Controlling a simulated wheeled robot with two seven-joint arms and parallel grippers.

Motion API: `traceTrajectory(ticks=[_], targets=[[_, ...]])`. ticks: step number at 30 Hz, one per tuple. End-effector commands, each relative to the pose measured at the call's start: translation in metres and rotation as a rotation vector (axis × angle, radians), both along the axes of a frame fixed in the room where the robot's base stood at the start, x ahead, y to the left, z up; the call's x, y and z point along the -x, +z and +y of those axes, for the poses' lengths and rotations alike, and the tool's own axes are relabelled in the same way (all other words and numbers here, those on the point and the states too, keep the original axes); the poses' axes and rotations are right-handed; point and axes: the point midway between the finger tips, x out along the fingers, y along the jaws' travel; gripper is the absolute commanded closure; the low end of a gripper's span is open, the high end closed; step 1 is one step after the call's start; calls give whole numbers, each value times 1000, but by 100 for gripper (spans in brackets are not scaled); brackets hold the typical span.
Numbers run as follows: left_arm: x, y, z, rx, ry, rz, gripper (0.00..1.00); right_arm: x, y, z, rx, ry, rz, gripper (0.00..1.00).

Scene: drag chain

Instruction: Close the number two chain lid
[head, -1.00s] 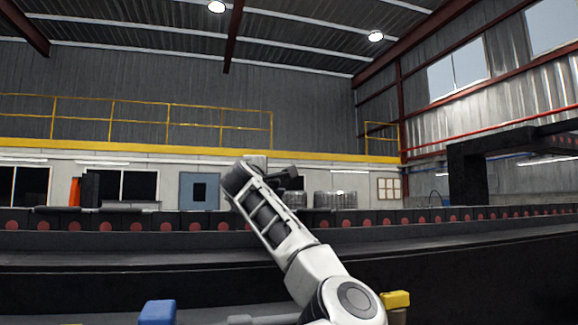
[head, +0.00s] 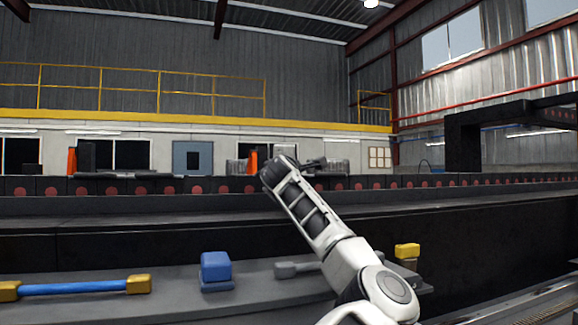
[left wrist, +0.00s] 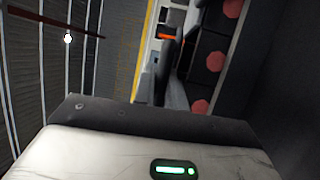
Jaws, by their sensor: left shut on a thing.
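No lid or number two marking can be made out. A long dark chain-like run with red round marks (head: 195,188) crosses the head view; its marks also show large at the upper right of the left wrist view (left wrist: 216,61). One white arm of mine comes in from the lower right, and its dark tip (head: 308,164) overlaps the run in the picture. Its fingers cannot be made out. In the left wrist view a white housing with a green light (left wrist: 172,169) fills the bottom, with a dark edge above it. My left fingers and anything between them are hidden.
A grey ledge in front holds a blue bar with yellow ends (head: 85,287), a blue block (head: 215,268), a grey handled piece (head: 296,268) and a yellow-topped piece (head: 407,251). A dark frame (head: 463,145) stands at the right.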

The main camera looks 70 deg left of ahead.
Motion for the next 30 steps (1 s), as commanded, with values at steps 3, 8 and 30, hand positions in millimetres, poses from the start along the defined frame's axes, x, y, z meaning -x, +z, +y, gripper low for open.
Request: traceTrajectory(ticks=[3,8,30], targets=[[1,-15,3,43,-4,-2,100,0,-2,0,2,1,0,100],[1,-15,3,43,-4,-2,78,0,-2,0,1,2,1,100],[21,-16,-40,29,-6,-7,78,2,-16,2,-4,5,1,100]])
